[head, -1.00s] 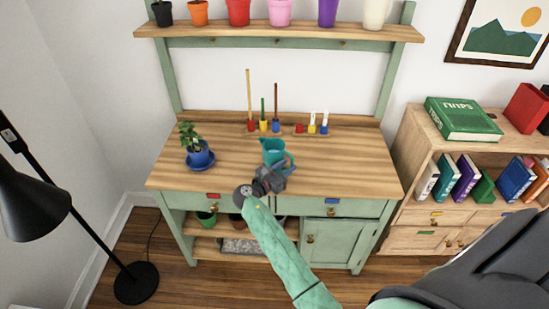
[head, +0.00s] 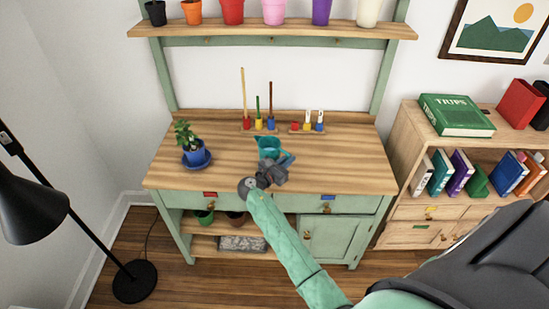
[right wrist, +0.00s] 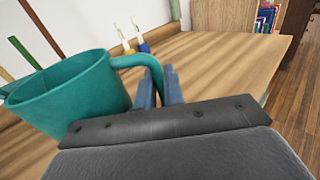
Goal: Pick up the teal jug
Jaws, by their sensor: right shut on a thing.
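The teal jug (head: 268,146) is over the front middle of the wooden bench top, partly hidden by my right gripper (head: 274,168). In the right wrist view the jug (right wrist: 75,95) is on the left, its open mouth tilted toward the camera, and its handle reaches right. There my right gripper (right wrist: 161,88) is shut on the handle, with a blue-grey finger on each side of it. Whether the jug's base touches the bench cannot be told. My left gripper is not in view.
A potted plant (head: 194,147) on a blue saucer stands left on the bench (head: 225,170). Upright tools in coloured holders (head: 258,123) stand behind the jug. A shelf of coloured pots (head: 275,30) runs above. A black lamp (head: 30,205) is left, a bookcase (head: 395,195) right.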

